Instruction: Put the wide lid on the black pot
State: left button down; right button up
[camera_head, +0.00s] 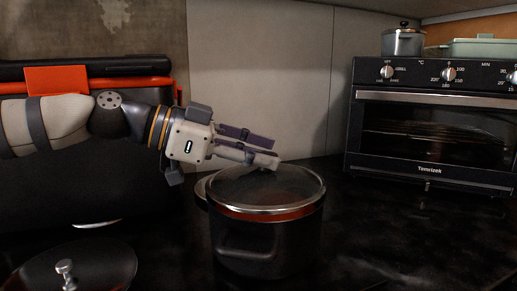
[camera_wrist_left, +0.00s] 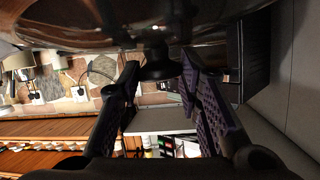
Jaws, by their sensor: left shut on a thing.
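The black pot (camera_head: 262,243) stands on the dark counter in the middle of the head view, a loop handle on its front. A clear glass lid with a metal rim, which I take as the wide lid (camera_head: 302,188), spans the pot's mouth. A reddish band shows under its rim; I cannot tell if it is fully seated. My left gripper (camera_head: 262,150) reaches in from the left and is shut on this lid at the top; its fingers hide the knob there. In the left wrist view the dark knob (camera_wrist_left: 157,65) sits between the fingers, under the lid's shiny surface.
Another lid with a metal knob (camera_head: 66,272) lies at the lower left, cut off by the frame. A toaster oven (camera_head: 430,172) stands at the right, with a small lidded pot (camera_head: 403,43) and a green dish (camera_head: 480,49) on top. Counter right of the pot is clear.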

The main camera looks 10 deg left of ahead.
pick_arm(q)
jog(key=shift+f, duration=0.3)
dwell(0.4)
jog(key=c, duration=1.1)
grip_release()
jog(key=v, duration=1.2)
jog(key=shift+s, duration=0.1)
